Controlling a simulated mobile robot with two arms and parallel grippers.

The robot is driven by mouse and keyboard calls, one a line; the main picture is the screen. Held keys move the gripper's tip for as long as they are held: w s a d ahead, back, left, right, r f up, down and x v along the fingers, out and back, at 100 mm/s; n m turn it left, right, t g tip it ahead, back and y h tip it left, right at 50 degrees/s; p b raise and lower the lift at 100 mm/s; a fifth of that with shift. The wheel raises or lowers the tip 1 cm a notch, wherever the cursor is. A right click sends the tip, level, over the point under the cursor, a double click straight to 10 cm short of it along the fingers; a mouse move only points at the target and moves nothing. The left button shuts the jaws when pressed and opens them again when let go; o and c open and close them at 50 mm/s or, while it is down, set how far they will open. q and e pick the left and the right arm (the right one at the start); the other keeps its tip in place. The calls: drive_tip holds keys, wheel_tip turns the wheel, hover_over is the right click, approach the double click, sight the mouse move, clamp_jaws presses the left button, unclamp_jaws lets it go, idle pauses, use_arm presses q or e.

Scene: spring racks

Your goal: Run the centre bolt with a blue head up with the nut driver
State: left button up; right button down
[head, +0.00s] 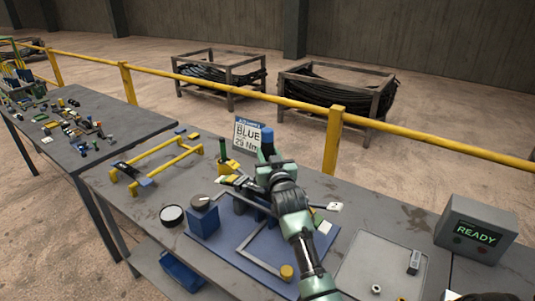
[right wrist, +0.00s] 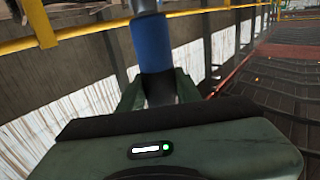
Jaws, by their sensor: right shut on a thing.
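My right gripper (head: 268,160) is shut on a blue-handled tool, which looks like the nut driver (head: 267,137). Its blue top stands out above the fingers over the work table. In the right wrist view the blue handle (right wrist: 151,45) sits between the two fingers, with a grey metal part at the picture's top edge. A blue fixture plate (head: 225,241) lies on the table below my right arm. The blue-headed centre bolt cannot be made out; my arm and gripper cover part of the fixture. My left gripper is not in view.
A sign (head: 248,134) reads "BLUE 29 Nm". A blue block with a dial (head: 203,221), a yellow holder (head: 229,167) and a yellow frame (head: 158,167) stand leftward. A grey box (head: 476,229) showing "READY" and a tray (head: 355,269) with small parts are at right.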

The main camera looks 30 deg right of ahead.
sight(269, 143)
drive_tip(key=shift+s+f+b, duration=0.1)
drive_tip(key=shift+f+b, duration=0.55)
drive_tip(key=shift+f, duration=0.75)
idle(2.3)
drive_tip(key=shift+r, duration=0.15)
wheel_tip(269, 143, up, 2)
drive_tip(key=shift+r+p, duration=0.15)
drive_tip(key=shift+p, duration=1)
drive_tip(key=shift+r+p, duration=2.1)
drive_tip(key=shift+r, duration=0.45)
drive_tip(key=shift+f, duration=0.1)
